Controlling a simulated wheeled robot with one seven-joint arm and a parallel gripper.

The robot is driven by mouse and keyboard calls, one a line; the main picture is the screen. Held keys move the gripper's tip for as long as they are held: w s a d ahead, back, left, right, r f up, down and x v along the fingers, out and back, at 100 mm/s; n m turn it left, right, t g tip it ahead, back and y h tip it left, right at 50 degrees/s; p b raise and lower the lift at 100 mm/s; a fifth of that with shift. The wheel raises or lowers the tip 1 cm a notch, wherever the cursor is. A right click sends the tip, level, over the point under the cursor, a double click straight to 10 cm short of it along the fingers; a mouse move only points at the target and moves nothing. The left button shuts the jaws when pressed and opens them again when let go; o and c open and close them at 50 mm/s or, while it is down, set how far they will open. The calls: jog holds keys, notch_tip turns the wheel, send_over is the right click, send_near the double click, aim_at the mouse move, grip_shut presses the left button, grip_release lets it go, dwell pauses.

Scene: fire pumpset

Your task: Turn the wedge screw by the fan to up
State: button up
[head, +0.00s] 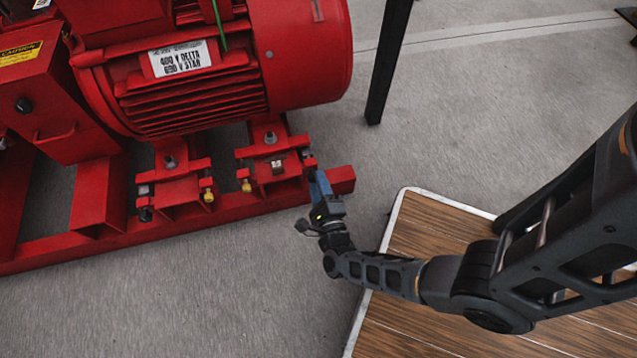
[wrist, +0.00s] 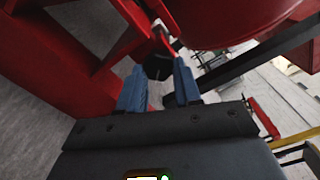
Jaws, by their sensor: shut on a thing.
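The wedge screw's dark round head (wrist: 158,66) shows in the wrist view between my two blue fingertips. My gripper (wrist: 158,82) is shut on it, with one finger on each side. In the head view my gripper (head: 319,184) reaches the right side of the red motor's right foot, by the rounded fan end (head: 305,50). There the fingers largely hide the screw, so I cannot tell which way it is turned.
The red base rail (head: 341,180) ends just right of my gripper. Brass-coloured bolts (head: 208,196) sit along the motor feet. A black post (head: 388,62) stands behind. A wood-topped platform (head: 405,235) lies under my arm. Bare grey floor lies in front.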

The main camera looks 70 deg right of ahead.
jog(key=shift+a+f+m, duration=0.1)
jog(key=shift+m, duration=1.8)
jog(key=shift+f+m, duration=0.1)
jog(key=shift+m, duration=1.8)
jog(key=o, duration=1)
jog(key=shift+w, duration=0.1)
jog(key=shift+o, duration=0.2)
jog(key=v, duration=0.7)
jog(key=shift+s+a, duration=0.25)
jog(key=shift+a, duration=0.1)
